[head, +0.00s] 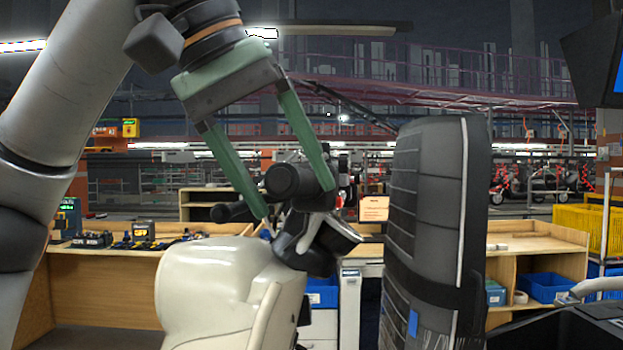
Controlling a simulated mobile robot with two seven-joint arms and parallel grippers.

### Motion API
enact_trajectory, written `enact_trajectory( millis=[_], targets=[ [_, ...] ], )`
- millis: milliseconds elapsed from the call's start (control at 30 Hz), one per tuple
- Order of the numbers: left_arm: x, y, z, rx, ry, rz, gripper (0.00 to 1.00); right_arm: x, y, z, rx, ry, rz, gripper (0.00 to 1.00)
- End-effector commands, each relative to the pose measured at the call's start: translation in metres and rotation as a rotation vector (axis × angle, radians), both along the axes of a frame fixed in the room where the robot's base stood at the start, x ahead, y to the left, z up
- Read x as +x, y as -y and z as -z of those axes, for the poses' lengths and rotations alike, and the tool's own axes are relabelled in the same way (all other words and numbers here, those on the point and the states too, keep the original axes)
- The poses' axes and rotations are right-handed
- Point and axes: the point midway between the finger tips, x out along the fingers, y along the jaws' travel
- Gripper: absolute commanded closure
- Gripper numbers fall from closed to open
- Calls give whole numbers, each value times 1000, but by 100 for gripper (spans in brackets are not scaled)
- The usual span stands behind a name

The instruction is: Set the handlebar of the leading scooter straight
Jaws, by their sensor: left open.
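The near scooter shows its cream body (220,285) at the lower middle. Above it is its dark handlebar, with a thick black grip (288,181) pointing towards me. A second black end (228,212) shows lower left of that grip. My left gripper (296,201) comes down from above with its two green fingers spread, one on each side of the thick grip. Whether a finger touches it I cannot tell. The far part of the handlebar is hidden behind the fingers and grip. My right gripper is not in view.
A tall dark ribbed panel (425,225) stands close to the right of the handlebar. Wooden benches (110,258) with tools and blue bins (545,287) stand behind. Yellow crates (585,230) are at the far right. A dark screen (597,60) hangs at upper right.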

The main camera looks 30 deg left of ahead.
Motion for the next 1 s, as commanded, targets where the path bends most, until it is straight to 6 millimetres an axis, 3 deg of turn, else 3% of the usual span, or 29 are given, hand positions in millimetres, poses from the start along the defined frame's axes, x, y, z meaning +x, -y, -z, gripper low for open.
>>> enact_trajectory(
  millis=[467, 1000],
  targets=[
    [-3, -4, 3, 0, 0, -2, 26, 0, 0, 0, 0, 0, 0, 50],
    [-3, -4, 3, 0, 0, -2, 87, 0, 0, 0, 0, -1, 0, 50]
  ],
)
